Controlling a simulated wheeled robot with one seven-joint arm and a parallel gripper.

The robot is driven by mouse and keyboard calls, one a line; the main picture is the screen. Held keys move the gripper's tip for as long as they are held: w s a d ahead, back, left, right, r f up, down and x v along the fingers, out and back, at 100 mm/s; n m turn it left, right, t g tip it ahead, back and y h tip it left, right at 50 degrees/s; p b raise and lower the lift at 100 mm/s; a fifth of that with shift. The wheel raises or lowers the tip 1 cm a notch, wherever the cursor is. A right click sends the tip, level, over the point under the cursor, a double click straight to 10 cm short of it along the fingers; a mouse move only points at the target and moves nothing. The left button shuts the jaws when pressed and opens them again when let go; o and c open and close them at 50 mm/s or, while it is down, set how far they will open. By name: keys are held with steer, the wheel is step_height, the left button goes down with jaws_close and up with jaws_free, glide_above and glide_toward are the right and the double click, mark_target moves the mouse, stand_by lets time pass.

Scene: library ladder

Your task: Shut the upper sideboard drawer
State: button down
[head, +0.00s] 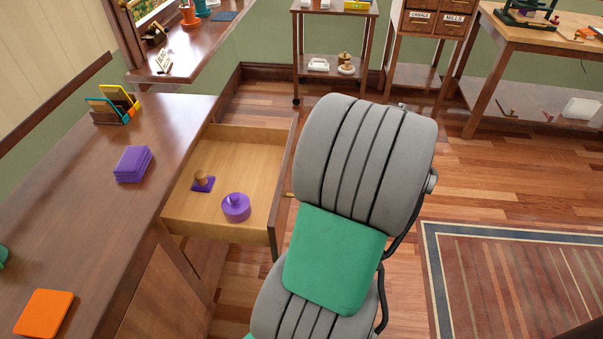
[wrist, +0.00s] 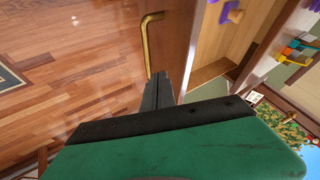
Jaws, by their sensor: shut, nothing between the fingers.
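The upper sideboard drawer (head: 222,150) is pulled out from the sideboard (head: 90,215), open to the right. In the wrist view, the drawer's front panel (wrist: 180,35) carries a brass handle (wrist: 148,45). My gripper (wrist: 158,82) is shut and empty, its tips close to the handle's end and the front panel; I cannot tell if they touch. In the head view my grey and green arm hides the gripper.
On the sideboard top are a stack of purple cards (head: 133,164), an orange square (head: 44,313) and a coloured letter rack (head: 114,104). A wheeled trolley (head: 333,68) stands behind. A striped rug (head: 520,285) lies right; the wooden floor there is mostly open.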

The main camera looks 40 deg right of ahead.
steer(key=b+x, duration=0.1)
steer(key=x, duration=0.8)
steer(key=shift+w+f, duration=0.2)
steer(key=shift+w, duration=0.05)
steer(key=shift+a, duration=0.1)
